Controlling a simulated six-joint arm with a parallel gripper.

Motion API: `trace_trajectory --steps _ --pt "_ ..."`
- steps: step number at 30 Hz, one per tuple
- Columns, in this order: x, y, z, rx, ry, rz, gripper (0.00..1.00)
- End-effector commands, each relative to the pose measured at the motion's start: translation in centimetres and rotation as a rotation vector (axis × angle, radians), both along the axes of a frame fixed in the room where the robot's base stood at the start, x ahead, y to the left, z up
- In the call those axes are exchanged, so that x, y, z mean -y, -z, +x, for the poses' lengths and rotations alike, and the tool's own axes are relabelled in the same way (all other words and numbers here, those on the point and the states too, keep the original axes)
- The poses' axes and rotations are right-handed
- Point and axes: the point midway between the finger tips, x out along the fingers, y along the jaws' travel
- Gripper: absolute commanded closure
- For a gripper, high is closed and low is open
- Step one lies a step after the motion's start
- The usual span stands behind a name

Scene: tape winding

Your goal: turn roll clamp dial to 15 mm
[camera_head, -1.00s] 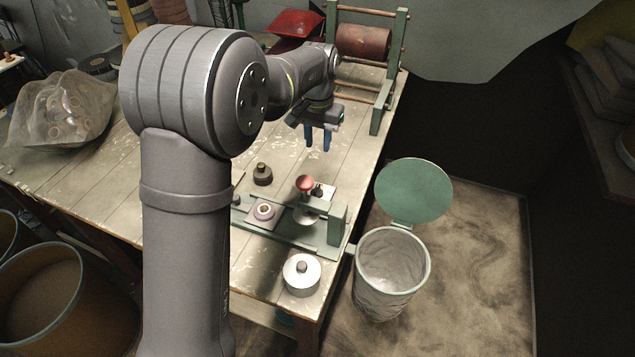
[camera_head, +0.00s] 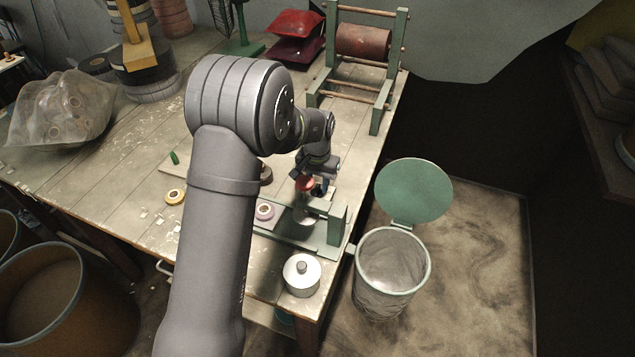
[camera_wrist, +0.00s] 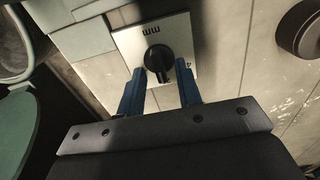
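The dial (camera_wrist: 158,61) is a black knob on a pale plate (camera_wrist: 184,38) marked "mm", upside down in the wrist view. I cannot read its setting. My gripper (camera_wrist: 161,70) is open, with one blue finger on each side of the dial and slight gaps visible. In the head view my gripper (camera_head: 318,186) is low beside the red knob (camera_head: 304,184) of the green clamp stand (camera_head: 337,225). The dial is hidden there behind the gripper and knob.
A silver lidded pot (camera_head: 301,276) stands at the table's near corner. An open lined bin (camera_head: 393,262) is right of the table. A dark round object (camera_wrist: 300,30) is near the plate in the wrist view.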

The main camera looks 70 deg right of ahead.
Motion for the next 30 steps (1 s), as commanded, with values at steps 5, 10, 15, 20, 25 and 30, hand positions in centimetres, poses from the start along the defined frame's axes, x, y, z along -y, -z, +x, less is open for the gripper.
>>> trace_trajectory --steps 5,10,15,20,25,30 --pt "0.0 0.0 0.0 0.0 0.0 0.0 0.68" --pt "0.0 -0.01 0.0 0.0 0.0 0.0 0.96" --pt "0.0 -0.03 -0.01 0.0 0.0 0.0 1.0" --pt "0.01 -0.04 -0.03 0.0 0.014 0.0 1.0" --pt "0.01 -0.06 -0.06 0.0 0.073 0.0 1.0" --pt "0.01 -0.07 -0.11 0.0 0.184 0.0 1.0"
